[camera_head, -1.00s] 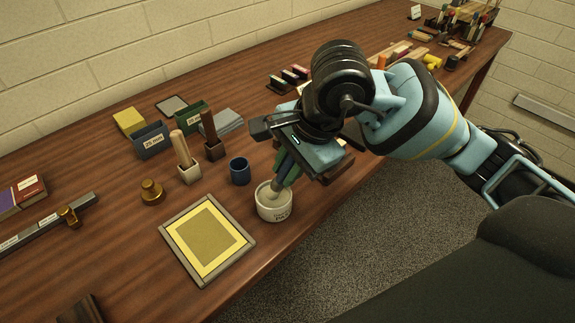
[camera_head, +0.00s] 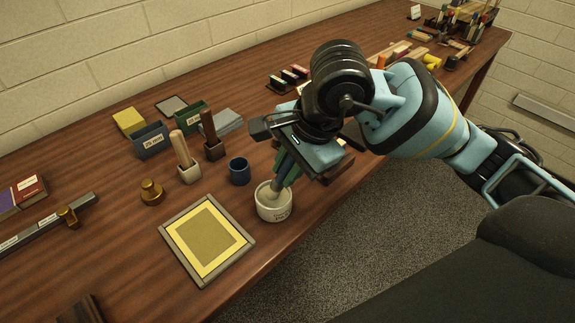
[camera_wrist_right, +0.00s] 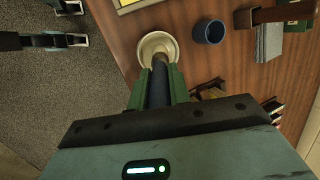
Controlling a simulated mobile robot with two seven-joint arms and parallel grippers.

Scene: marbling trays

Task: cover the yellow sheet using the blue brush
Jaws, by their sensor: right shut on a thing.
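The yellow sheet (camera_head: 188,237) lies flat on the table in a grey frame (camera_head: 236,270); a darker olive rectangle fills its middle. My right gripper (camera_head: 284,168) is shut on the blue brush (camera_head: 276,186), just right of the sheet. The brush points down into a white pot (camera_head: 274,211), its head inside the rim. The right wrist view shows the dark blue handle (camera_wrist_right: 158,86) between the green fingers and the pot's rim (camera_wrist_right: 143,46) around the brush's lower end. How deep the bristles sit is hidden. My left gripper is not seen in the head view.
A dark blue cup (camera_head: 239,171) stands behind the pot. Two upright handles in holders (camera_head: 190,173), a brass knob (camera_head: 152,192) and a labelled blue box (camera_head: 151,139) stand behind the frame. A metal rail (camera_head: 40,232) lies left. The table's front edge is close to the pot.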

